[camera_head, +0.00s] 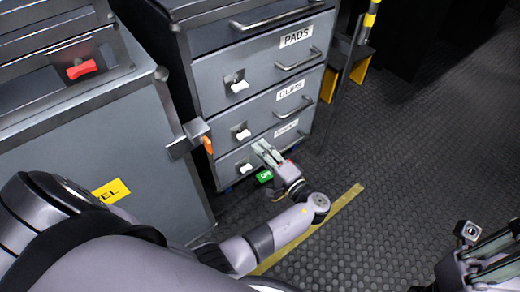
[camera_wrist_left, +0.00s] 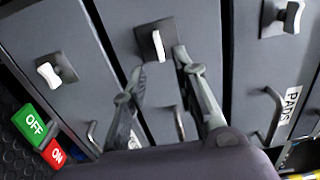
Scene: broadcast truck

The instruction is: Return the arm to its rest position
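My left arm reaches from the lower left of the head view toward the drawer cabinet (camera_head: 185,85). My left gripper (camera_head: 262,148) is in front of the lower drawers, with nothing seen in its grasp. In the left wrist view, its two fingers (camera_wrist_left: 160,66) are spread apart in front of the middle drawer's white latch (camera_wrist_left: 155,40). I cannot tell whether they touch it. My right gripper (camera_head: 495,258) is at the lower right corner of the head view. Its fingers look apart and empty, but their tips are cut off by the frame.
The drawers carry labels such as PADS (camera_head: 297,37) and CLIPS (camera_head: 290,90), with bar handles. A green OFF plate (camera_wrist_left: 30,122) is low by the cabinet. The dark floor (camera_head: 420,150) at right is clear.

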